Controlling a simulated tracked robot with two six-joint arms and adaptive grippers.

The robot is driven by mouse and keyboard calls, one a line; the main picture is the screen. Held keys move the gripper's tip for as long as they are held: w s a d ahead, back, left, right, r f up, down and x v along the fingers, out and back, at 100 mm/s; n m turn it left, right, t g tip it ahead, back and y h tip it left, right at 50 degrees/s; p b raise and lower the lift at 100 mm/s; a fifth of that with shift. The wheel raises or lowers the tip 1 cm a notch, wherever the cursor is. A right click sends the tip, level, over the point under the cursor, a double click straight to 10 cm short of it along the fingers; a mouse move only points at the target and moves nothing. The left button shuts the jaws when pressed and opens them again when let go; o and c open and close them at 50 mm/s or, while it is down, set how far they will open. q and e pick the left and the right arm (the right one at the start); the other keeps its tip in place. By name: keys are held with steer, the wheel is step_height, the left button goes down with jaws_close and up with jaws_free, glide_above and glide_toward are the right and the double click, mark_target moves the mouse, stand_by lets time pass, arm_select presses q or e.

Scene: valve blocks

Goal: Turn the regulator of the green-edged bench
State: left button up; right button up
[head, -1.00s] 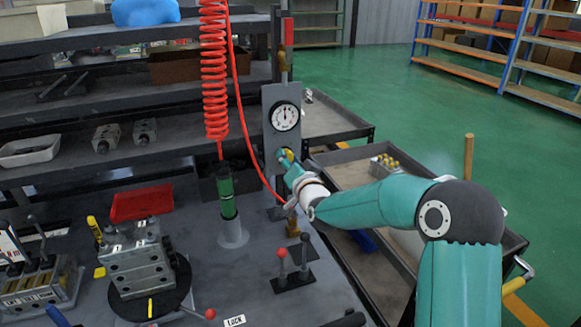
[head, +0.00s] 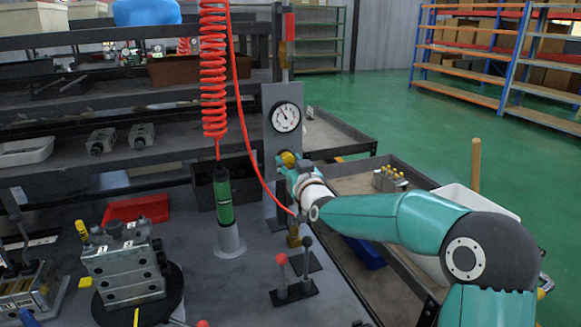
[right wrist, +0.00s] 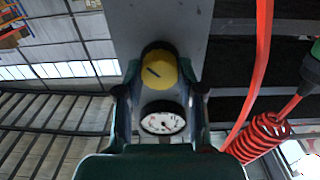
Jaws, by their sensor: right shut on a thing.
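The yellow regulator knob (head: 288,158) sits on a grey upright panel (head: 269,130), below a round white pressure gauge (head: 286,117). My right gripper (head: 284,166) is at the knob and partly covers it in the head view. In the right wrist view the knob (right wrist: 159,72), with a dark line on its face, is between the fingers of my right gripper (right wrist: 160,88), shut on it. The gauge (right wrist: 162,122) also shows there. Its needle points up and left in the head view. I cannot make out a green edge on the bench (head: 250,272). My left gripper is not in view.
A red hose (head: 243,130) hangs close beside the panel and my right wrist. A green cylinder (head: 223,198) and small levers (head: 282,260) stand on the bench. A valve block (head: 125,265) is at left. A cart (head: 350,165) stands to the right.

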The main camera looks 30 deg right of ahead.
steer(key=shift+f, duration=0.1)
steer(key=o, duration=1.1)
steer(key=shift+o, duration=0.2)
steer(key=v, duration=1.2)
steer(key=shift+a, duration=0.1)
